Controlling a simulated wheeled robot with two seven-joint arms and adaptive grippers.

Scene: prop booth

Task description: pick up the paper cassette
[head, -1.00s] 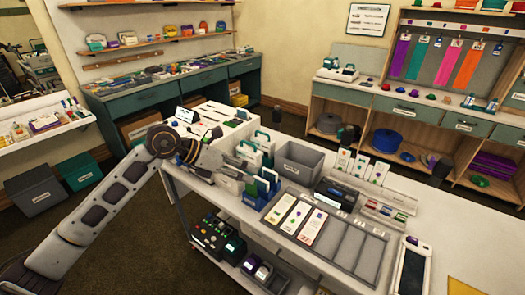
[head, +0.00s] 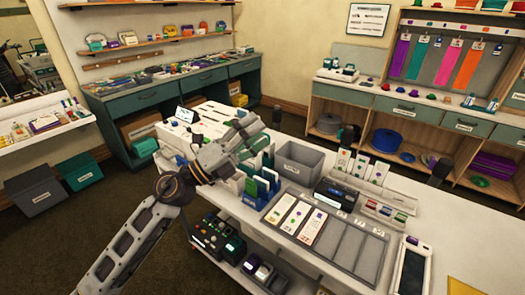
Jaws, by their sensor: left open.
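My left gripper (head: 250,131) is open, above the back left part of the white worktable (head: 405,176). Its fingers point toward upright white cases with green edges (head: 266,160), and it covers part of them. I cannot tell whether one of these cases is the paper cassette, or whether the fingers touch anything. No label picks the cassette out at this size. My right gripper is not in view.
A grey bin (head: 298,164) and a blue upright holder (head: 254,192) stand close to the gripper. A black device (head: 335,196) and a slotted grey tray (head: 345,243) lie to the right. A lower shelf (head: 243,276) holds several small devices.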

